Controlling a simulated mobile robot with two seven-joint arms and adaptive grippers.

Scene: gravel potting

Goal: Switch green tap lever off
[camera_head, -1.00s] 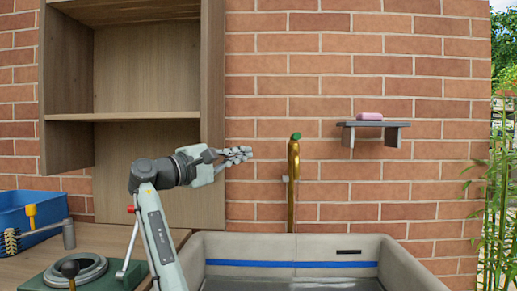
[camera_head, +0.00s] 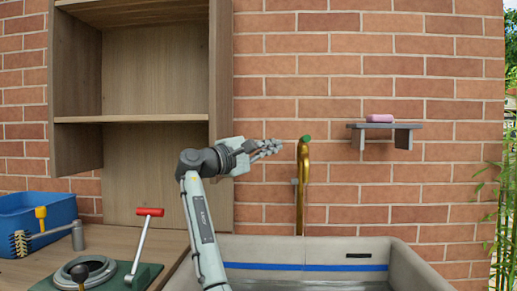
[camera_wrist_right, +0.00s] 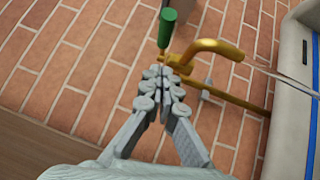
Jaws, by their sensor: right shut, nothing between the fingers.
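The green tap lever (camera_head: 306,139) sits on top of a brass tap (camera_head: 301,185) that stands against the brick wall above the sink. In the right wrist view the green lever (camera_wrist_right: 167,27) points up, with the brass tap (camera_wrist_right: 215,47) and its spout just beyond my fingertips. My right gripper (camera_head: 277,146) is shut and empty, just left of the tap top at about lever height. In the right wrist view its fingertips (camera_wrist_right: 165,72) are together just below the lever; whether they touch the tap I cannot tell. My left gripper is not in view.
A stone sink (camera_head: 370,247) with a blue stripe lies below the tap. A wall shelf (camera_head: 384,127) holds a pink soap (camera_head: 379,118). A wooden cabinet (camera_head: 221,120) stands left of the tap. The bench holds a blue bin (camera_head: 22,222) and a red-handled press lever (camera_head: 149,212).

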